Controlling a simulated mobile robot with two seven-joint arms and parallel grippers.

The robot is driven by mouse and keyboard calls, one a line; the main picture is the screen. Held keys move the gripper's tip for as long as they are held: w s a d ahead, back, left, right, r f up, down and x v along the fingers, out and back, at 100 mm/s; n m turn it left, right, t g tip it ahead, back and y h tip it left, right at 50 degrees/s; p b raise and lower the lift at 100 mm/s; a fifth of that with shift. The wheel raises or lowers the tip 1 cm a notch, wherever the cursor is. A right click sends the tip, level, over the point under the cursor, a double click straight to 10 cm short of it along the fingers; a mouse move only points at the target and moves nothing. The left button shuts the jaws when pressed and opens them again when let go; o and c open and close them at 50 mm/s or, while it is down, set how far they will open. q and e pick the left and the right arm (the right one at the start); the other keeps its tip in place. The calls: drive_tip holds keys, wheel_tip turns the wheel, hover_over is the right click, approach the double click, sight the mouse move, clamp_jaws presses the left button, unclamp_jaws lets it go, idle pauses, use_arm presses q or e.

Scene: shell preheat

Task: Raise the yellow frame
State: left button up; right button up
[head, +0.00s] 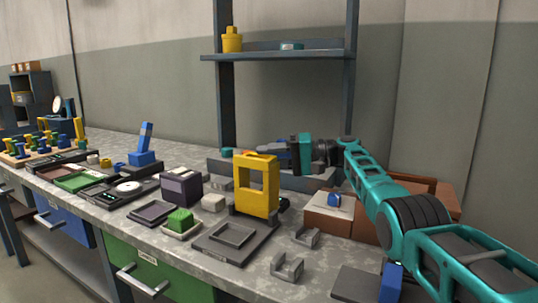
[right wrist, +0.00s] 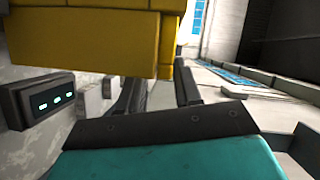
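The yellow frame (head: 258,206) stands upright on the bench, behind a dark square tray. It is a thick block with a rectangular window. In the right wrist view its yellow body (right wrist: 90,40) fills the upper left, close to the camera. My right gripper (head: 262,151) comes in from the right at the height of the frame's top edge, partly hidden by it. In the right wrist view my dark fingers (right wrist: 160,92) stand apart, their tips partly covered by yellow. I cannot tell whether they touch or grip the frame. My left gripper is not in view.
The dark square tray (head: 212,250) lies in front of the frame. Grey U-shaped brackets (head: 286,270) stand to its right, a green block (head: 180,220) and a dark box (head: 181,186) to its left. A shelf (head: 275,55) hangs above.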

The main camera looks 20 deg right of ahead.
drive_tip(key=shift+o, duration=0.4)
drive_tip(key=shift+r, duration=0.1)
use_arm(q)
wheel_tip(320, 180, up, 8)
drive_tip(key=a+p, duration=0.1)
drive_tip(key=p, duration=0.8)
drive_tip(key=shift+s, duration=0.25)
use_arm(e)
wheel_tip(320, 180, up, 20)
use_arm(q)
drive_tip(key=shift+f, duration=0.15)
use_arm(e)
drive_tip(key=shift+c, duration=0.3)
